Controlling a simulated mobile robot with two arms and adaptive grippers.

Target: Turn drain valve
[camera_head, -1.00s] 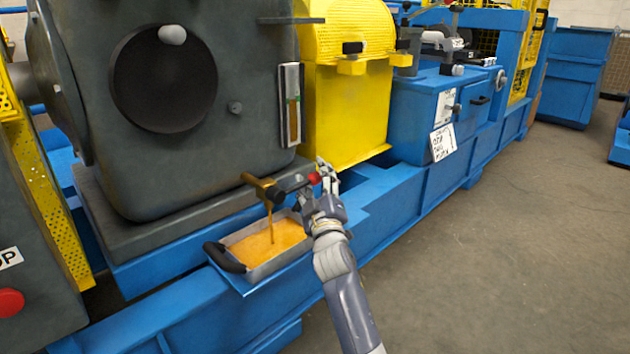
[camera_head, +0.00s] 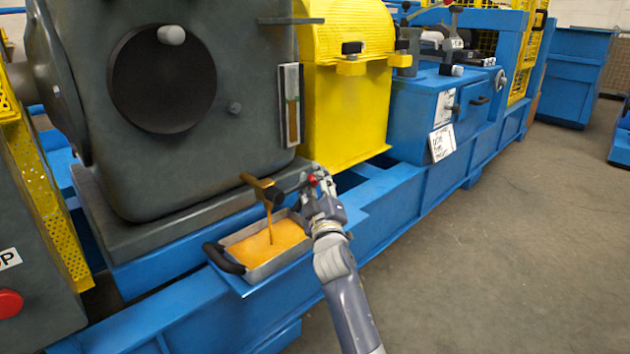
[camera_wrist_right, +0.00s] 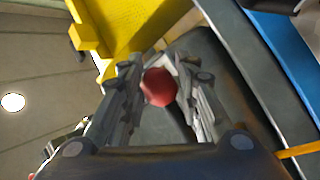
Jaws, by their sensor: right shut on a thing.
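The drain valve's brass spout (camera_head: 262,188) juts from the base of the grey gearbox housing, and an orange stream of oil (camera_head: 270,222) runs down from it. The oil lands in a metal drain pan (camera_head: 293,258) that holds a layer of orange oil. The valve's red knob (camera_head: 312,180) shows at the tips of my right gripper (camera_head: 320,182). In the right wrist view the red knob (camera_wrist_right: 159,87) sits between the two fingers of my right gripper (camera_wrist_right: 160,92), which is shut on it. The lever behind the knob is mostly hidden. My left gripper is not in view.
The grey gearbox (camera_head: 245,60) stands behind the pan. A yellow guard (camera_head: 350,110) is just behind my right gripper. The pan sits on the blue machine frame (camera_head: 400,225), with a dark handle (camera_head: 224,258) at left. Open floor (camera_head: 530,240) lies to the right.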

